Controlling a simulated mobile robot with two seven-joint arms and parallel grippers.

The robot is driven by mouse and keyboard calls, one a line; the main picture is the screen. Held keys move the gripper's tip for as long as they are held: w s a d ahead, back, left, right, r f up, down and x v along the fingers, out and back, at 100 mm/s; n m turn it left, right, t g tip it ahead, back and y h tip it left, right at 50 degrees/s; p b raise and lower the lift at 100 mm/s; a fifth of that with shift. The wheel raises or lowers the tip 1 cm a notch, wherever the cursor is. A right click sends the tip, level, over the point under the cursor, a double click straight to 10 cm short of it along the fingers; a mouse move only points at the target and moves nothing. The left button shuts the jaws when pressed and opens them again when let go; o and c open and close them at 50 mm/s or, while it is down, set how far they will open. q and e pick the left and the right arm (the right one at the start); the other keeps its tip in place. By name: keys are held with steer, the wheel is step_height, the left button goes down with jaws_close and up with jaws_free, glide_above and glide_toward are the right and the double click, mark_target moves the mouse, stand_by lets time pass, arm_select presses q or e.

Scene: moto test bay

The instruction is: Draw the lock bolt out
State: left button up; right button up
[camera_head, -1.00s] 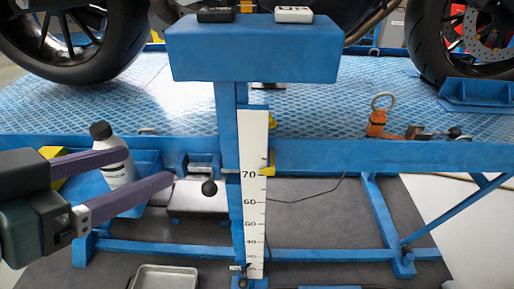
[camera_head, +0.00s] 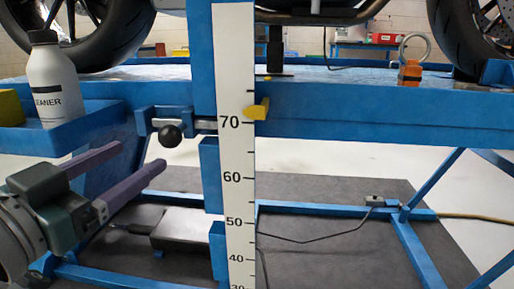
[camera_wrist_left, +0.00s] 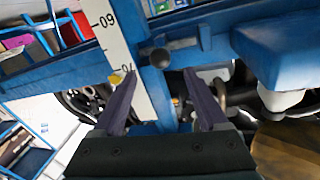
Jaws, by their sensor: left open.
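The lock bolt shows in the head view as a black ball knob (camera_head: 171,136) on a short metal rod (camera_head: 205,125). It sits in a bracket on the blue lift's side beam, left of the upright scale. My left gripper (camera_head: 140,157) is open and empty, just below and left of the knob in the head view. In the left wrist view the knob (camera_wrist_left: 161,57) appears beyond and between the two fingertips (camera_wrist_left: 159,75), apart from them. My right gripper is not in view.
The white scale (camera_head: 234,150) with a yellow pointer (camera_head: 257,109) stands right of the bolt. A cleaner bottle (camera_head: 55,80) stands in a blue side tray (camera_head: 100,130) above my left gripper. An orange ring-topped piece (camera_head: 410,73) is on the platform. Below are blue frame bars.

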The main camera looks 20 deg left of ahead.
mark_target(162, 141)
arm_select(q)
steer(key=w+b, duration=0.1)
steer(key=w, duration=0.8)
steer(key=shift+w+a+b, duration=0.2)
steer(key=shift+b, duration=0.1)
jaws_close()
stand_by(1.1)
